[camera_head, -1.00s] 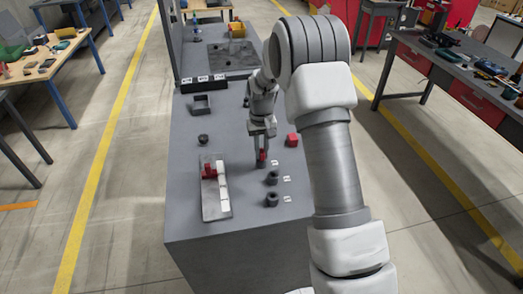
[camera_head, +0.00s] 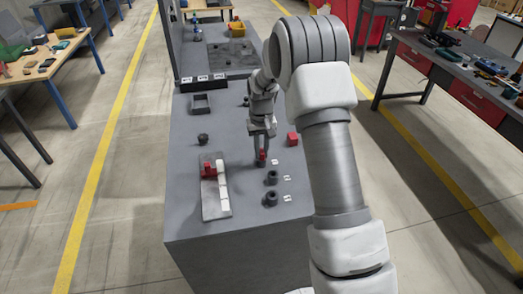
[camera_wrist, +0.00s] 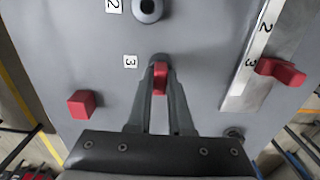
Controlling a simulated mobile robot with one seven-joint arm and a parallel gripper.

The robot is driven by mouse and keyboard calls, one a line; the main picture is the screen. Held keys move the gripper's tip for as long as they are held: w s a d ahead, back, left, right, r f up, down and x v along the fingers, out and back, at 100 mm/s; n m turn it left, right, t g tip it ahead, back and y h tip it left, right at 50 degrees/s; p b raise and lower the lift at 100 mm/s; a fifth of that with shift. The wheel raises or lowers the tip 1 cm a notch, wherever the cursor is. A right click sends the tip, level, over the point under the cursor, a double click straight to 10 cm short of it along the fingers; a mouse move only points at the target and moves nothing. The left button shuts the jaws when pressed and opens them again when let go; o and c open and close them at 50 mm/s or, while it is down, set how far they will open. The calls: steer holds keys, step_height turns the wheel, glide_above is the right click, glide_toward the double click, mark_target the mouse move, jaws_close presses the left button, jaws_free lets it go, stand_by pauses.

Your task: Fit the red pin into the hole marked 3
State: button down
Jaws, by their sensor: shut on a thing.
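My gripper (camera_wrist: 160,72) is shut on the red pin (camera_wrist: 160,80), which shows as a red piece between the two fingers. In the head view the red pin (camera_head: 262,155) stands roughly upright over the spot of the farthest of three dark round holders in a row. The label 3 (camera_wrist: 130,61) lies just left of the fingertips in the wrist view. The holder at that label is mostly hidden by the fingers, so I cannot tell how deep the pin sits. The holder marked 2 (camera_wrist: 147,9) is empty; it also shows in the head view (camera_head: 272,178).
A red block (camera_head: 292,139) stands right of my gripper. A grey plate (camera_head: 213,208) with a numbered white strip and a red piece (camera_head: 209,170) lies to the left. A dark knob (camera_head: 203,138) and a square tray (camera_head: 201,104) are farther back.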

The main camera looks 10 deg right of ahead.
steer(key=c, duration=0.7)
jaws_free()
steer(key=shift+c, duration=0.2)
steer(key=s+r+t, duration=0.1)
steer(key=s+r, duration=0.2)
steer(key=r, duration=0.9)
steer(key=s+r, duration=0.2)
steer(key=r, duration=0.9)
steer(key=s+r+t, duration=0.2)
steer(key=s+t, duration=0.2)
steer(key=s, duration=2.3)
steer(key=shift+s+r+t, duration=0.2)
steer(key=shift+r+t, duration=0.05)
steer(key=shift+t, duration=0.05)
